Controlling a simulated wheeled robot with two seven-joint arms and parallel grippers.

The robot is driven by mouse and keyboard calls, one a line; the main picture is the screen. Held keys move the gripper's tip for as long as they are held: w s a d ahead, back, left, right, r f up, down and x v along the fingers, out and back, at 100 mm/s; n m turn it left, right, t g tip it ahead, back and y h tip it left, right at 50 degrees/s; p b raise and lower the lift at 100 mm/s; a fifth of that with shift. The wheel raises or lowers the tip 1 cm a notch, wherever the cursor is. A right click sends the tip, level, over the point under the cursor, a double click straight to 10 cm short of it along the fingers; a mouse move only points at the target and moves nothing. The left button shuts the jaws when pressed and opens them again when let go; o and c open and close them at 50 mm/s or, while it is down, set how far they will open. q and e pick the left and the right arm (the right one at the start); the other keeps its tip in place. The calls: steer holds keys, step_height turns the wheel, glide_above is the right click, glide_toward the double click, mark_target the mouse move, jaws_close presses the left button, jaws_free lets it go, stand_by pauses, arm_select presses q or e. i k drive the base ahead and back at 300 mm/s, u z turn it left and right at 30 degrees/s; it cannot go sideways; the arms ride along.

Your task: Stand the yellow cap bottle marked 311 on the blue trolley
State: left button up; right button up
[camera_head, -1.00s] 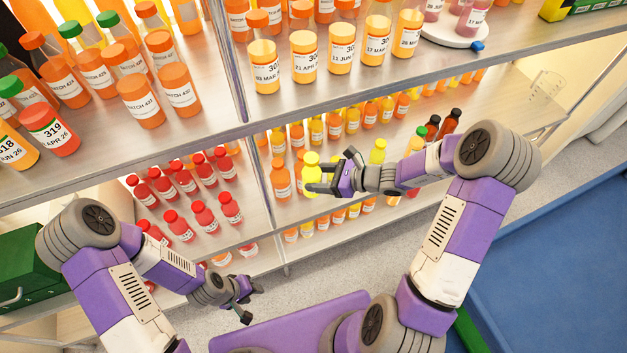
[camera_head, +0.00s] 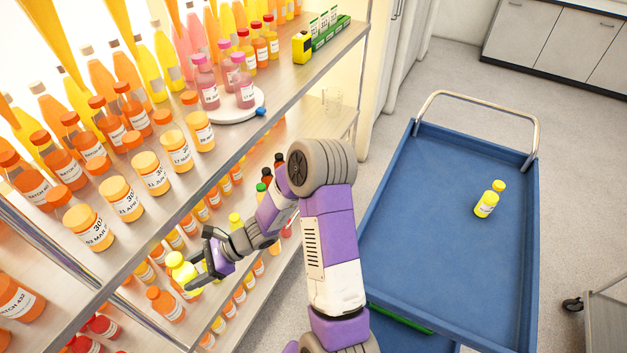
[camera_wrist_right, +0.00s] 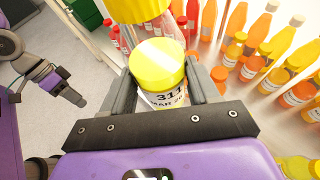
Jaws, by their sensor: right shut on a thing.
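The yellow cap bottle marked 311 (camera_wrist_right: 160,72) is between the fingers of my right gripper (camera_wrist_right: 158,92), which is shut on it. The label reads 311 in the right wrist view. In the head view the bottle (camera_head: 181,268) is at my right gripper (camera_head: 198,270), in front of the lower shelf. The blue trolley (camera_head: 425,195) stands to the right with its tray mostly bare. My left gripper (camera_wrist_right: 45,96) shows small at the left of the right wrist view, fingers apart and empty. It is out of the head view.
Another yellow bottle (camera_head: 486,204) stands on the trolley's right part. The trolley has a metal handle (camera_head: 478,103) at its far end. The shelf edge (camera_head: 250,135) runs above my right gripper, with several bottles around.

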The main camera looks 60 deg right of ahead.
mark_target(474, 249)
steer(key=z, duration=0.5)
steer(key=k, duration=1.15)
steer(key=z, duration=0.75)
steer(key=i, duration=0.55)
steer(key=z, duration=0.7)
steer(key=i, duration=0.5)
steer(key=z, duration=0.4)
